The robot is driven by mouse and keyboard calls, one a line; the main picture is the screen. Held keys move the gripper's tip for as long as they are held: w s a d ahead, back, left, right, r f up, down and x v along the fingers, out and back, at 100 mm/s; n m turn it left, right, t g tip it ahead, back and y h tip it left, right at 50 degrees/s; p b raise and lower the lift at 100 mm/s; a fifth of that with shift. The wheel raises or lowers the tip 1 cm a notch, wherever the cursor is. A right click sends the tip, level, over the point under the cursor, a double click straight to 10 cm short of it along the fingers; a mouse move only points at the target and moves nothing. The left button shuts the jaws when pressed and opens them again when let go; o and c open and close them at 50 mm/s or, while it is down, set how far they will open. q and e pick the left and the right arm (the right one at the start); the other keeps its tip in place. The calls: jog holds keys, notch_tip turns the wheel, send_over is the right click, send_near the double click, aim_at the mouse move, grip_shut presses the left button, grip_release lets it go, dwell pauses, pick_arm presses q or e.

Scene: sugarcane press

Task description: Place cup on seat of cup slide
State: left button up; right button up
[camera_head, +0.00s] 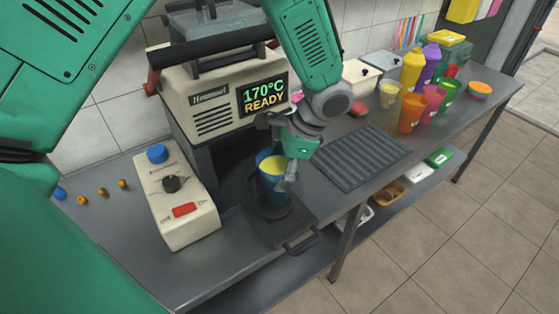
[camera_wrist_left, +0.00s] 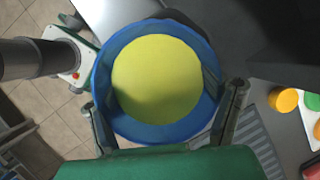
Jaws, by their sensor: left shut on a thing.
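A blue cup (camera_head: 270,188) with a yellow inside or yellow contents shows in the middle of the head view. My left gripper (camera_head: 278,163) is shut on it, with a finger on either side. In the left wrist view the cup (camera_wrist_left: 157,132) fills the middle, its round mouth facing the camera, between the fingers. The black cup slide (camera_head: 290,231) with a front handle juts from the press. Its round seat (camera_head: 283,208) lies directly under the cup. I cannot tell whether the cup's bottom touches the seat. My right gripper is not in view.
The cream press (camera_head: 215,112) with a "170°C READY" display stands behind the cup. A control box (camera_head: 177,205) with a red switch is at left. A ribbed dark mat (camera_head: 360,157) and several coloured cups (camera_head: 411,113) lie to the right. The table's front edge is close by.

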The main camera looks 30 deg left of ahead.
pick_arm(q)
jog(key=x, duration=0.4)
jog(key=shift+w+a+f, duration=0.25)
jog(key=shift+w, duration=0.1)
jog(key=shift+d, duration=0.35)
jog(key=o, duration=1.6)
jog(key=shift+d+r, duration=0.1)
jog(key=shift+d, duration=0.15)
jog(key=shift+o, duration=0.4)
jog(key=shift+d, duration=0.2)
jog(key=shift+w+a+r, duration=0.2)
jog(key=shift+r, duration=0.25)
jog(key=v, duration=0.4)
jog(key=shift+w+a+r, duration=0.1)
jog(key=shift+w+r, duration=0.05)
jog(key=shift+r, duration=0.3)
jog(key=shift+v, duration=2.95)
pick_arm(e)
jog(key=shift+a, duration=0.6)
